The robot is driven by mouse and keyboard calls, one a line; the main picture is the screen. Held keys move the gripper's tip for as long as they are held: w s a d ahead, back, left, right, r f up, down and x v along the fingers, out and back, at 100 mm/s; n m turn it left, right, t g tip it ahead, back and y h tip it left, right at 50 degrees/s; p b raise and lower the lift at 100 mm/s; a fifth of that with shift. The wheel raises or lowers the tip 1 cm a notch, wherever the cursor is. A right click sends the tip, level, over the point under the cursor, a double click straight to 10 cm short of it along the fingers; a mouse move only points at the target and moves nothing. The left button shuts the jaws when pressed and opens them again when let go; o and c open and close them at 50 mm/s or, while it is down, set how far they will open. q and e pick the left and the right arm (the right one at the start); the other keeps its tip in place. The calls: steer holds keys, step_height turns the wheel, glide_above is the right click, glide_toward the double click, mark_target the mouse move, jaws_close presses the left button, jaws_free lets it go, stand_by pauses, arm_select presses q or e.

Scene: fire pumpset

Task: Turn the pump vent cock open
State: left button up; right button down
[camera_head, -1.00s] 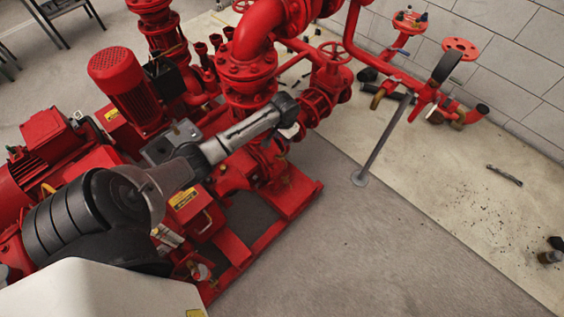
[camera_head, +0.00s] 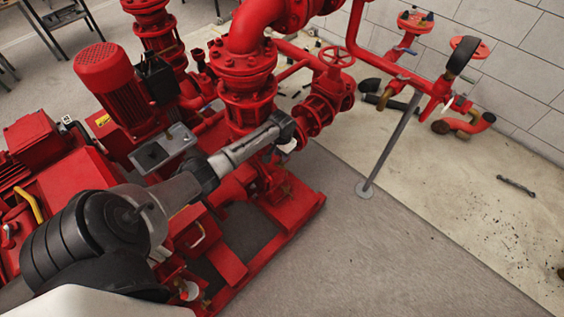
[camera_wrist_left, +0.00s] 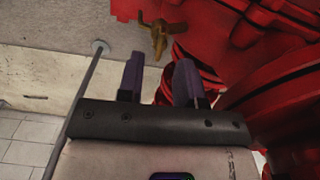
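A small brass cock (camera_wrist_left: 160,36) with a forked handle sits on the red casing at the top of the left wrist view. I take it to be the pump vent cock; its position, open or closed, cannot be told. My left gripper (camera_wrist_left: 160,64) has two purple fingers, apart and empty. The cock shows just past their tips, roughly in line with the gap, and no contact is visible. In the head view my left arm reaches over the red pump (camera_head: 262,183). The left gripper (camera_head: 290,146) is mostly hidden behind its wrist there. My right gripper is not seen.
A red valve with a handwheel (camera_head: 337,57) and thick red pipes (camera_head: 249,75) rise close beyond my left wrist. A thin grey support post (camera_head: 390,143) stands to the right. Open floor (camera_head: 330,255) lies in front. A wrench (camera_head: 516,186) lies on the floor at right.

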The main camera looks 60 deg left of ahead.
arm_select(q)
steer(key=shift+f+b, duration=0.75)
steer(key=shift+f, duration=1.1)
steer(key=shift+c, duration=0.2)
jaws_close()
